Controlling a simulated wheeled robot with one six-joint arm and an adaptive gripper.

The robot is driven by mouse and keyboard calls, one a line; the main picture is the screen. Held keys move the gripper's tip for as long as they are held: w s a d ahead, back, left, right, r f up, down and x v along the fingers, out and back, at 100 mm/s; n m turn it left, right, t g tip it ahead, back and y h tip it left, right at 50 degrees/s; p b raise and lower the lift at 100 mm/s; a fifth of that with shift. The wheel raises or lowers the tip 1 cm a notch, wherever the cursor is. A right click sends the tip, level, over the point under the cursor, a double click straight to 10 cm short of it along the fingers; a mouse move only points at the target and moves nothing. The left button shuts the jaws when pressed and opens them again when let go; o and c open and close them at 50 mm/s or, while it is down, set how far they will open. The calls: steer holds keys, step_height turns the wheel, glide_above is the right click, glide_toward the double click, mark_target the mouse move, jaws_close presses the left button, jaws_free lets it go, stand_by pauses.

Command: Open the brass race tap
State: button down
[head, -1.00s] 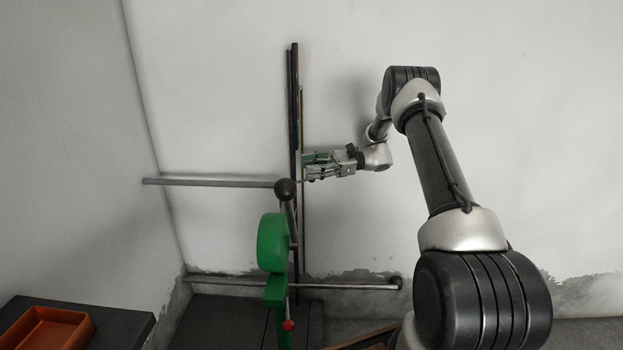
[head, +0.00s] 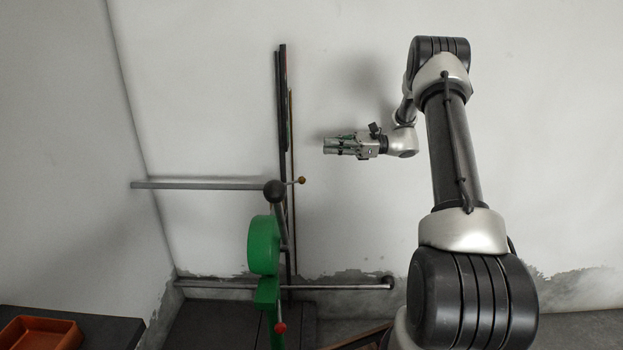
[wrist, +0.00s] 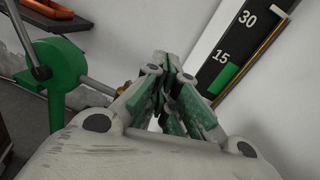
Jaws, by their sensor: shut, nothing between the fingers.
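A small brass knob on a short stem (head: 301,180), which I take for the race tap, shows just right of the dark upright board in the head view. In the wrist view, a brass-tipped stem (wrist: 97,84) beside the green housing runs behind my fingers, and its end is partly hidden. My gripper (head: 326,146) is shut and empty, pointing left, above and right of the brass knob and apart from it in the picture. My closed fingers (wrist: 165,66) also show in the wrist view. I cannot tell the tap's setting.
The tall dark board (head: 282,100) carries 15 and 30 marks and a green bar (wrist: 224,78), with a thin brass tube (wrist: 255,50) alongside. A green wheel housing (head: 263,245), a black ball-ended lever (head: 275,191) and grey pipes (head: 200,185) stand left. An orange tray (head: 40,333) lies lower left.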

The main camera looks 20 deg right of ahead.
steer(key=s+d+f+m+t+h, duration=0.2)
steer(key=s+d+m+t, duration=0.2)
steer(key=s+m+t, duration=0.1)
steer(key=m+t+h, duration=0.2)
steer(key=m+h, duration=0.2)
steer(key=h, duration=0.1)
glide_toward(290, 183)
steer(key=w+f, duration=0.3)
steer(key=w, duration=0.2)
steer(key=shift+d, duration=0.25)
steer(key=shift+w+n, duration=0.1)
steer(key=shift+n, duration=0.2)
steer(key=shift+w+n+y, duration=0.25)
steer(key=shift+n+y, duration=0.05)
steer(key=shift+y, duration=0.1)
